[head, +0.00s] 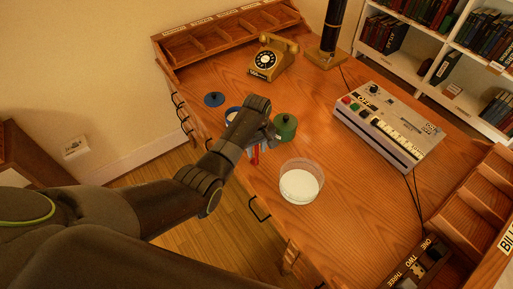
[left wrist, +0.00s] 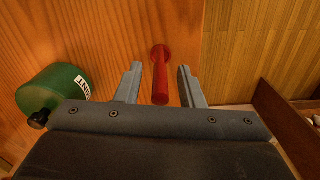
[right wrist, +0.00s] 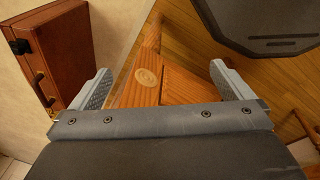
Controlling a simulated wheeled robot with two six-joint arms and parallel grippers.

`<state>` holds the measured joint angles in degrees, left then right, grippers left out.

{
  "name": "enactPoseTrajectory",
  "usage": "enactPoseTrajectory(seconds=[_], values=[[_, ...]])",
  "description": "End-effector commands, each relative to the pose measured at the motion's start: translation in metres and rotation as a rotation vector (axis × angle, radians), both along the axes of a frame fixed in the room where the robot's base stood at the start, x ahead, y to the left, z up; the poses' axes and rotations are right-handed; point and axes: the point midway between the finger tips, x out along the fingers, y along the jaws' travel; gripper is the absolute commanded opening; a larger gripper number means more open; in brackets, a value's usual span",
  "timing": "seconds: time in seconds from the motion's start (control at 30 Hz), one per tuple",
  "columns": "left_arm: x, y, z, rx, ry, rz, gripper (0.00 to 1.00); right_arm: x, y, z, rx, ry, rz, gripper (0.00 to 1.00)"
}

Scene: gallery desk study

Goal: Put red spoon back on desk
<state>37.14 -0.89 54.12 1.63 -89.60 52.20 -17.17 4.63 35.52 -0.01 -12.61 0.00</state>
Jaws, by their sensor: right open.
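The red spoon (head: 256,154) shows only in part in the head view, beside my left gripper (head: 268,138) at the desk's front side. In the left wrist view the red spoon (left wrist: 160,75) lies between the two fingers of my left gripper (left wrist: 160,84), with a gap on each side. That gripper is open. I cannot tell whether the spoon touches the desk (head: 330,215). My right gripper (right wrist: 163,85) is open and empty in the right wrist view, away from the spoon.
A green canister (head: 286,128) stands close to my left gripper. A blue-rimmed pot (head: 231,115), blue lid (head: 214,99) and clear bowl (head: 301,182) with white contents are near the front. A telephone (head: 268,62) and keyed machine (head: 390,122) stand farther back. Bare desk lies right of the bowl.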

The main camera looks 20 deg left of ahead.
Motion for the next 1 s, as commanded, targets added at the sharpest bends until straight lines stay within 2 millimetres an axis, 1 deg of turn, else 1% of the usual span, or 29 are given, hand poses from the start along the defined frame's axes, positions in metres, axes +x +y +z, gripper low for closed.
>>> enactPoseTrajectory(seconds=[0.13,0.27,0.43,0.7,0.8,0.9,1.0], values=[[0.000,0.000,0.002,0.000,0.000,0.000,0.35,0.000,0.000,0.001,0.000,0.000,0.000,1.00],[0.001,0.000,0.011,-0.001,-0.004,0.000,0.35,0.000,0.000,0.001,0.000,-0.001,0.000,1.00],[0.001,0.000,0.037,-0.001,-0.005,0.000,0.35,0.000,0.000,0.002,0.000,-0.001,0.000,1.00],[0.001,-0.001,0.093,0.000,-0.006,0.000,0.35,0.000,0.000,-0.004,0.000,-0.001,0.000,1.00],[0.001,0.000,0.107,-0.001,-0.004,0.000,0.35,0.000,0.000,-0.005,0.000,-0.001,0.000,1.00],[0.000,-0.001,0.117,0.000,-0.003,0.000,0.35,0.000,0.000,-0.006,0.000,0.000,0.000,1.00],[0.000,-0.001,0.122,0.000,-0.001,0.000,0.35,0.000,0.000,-0.007,0.000,0.000,0.000,1.00]])
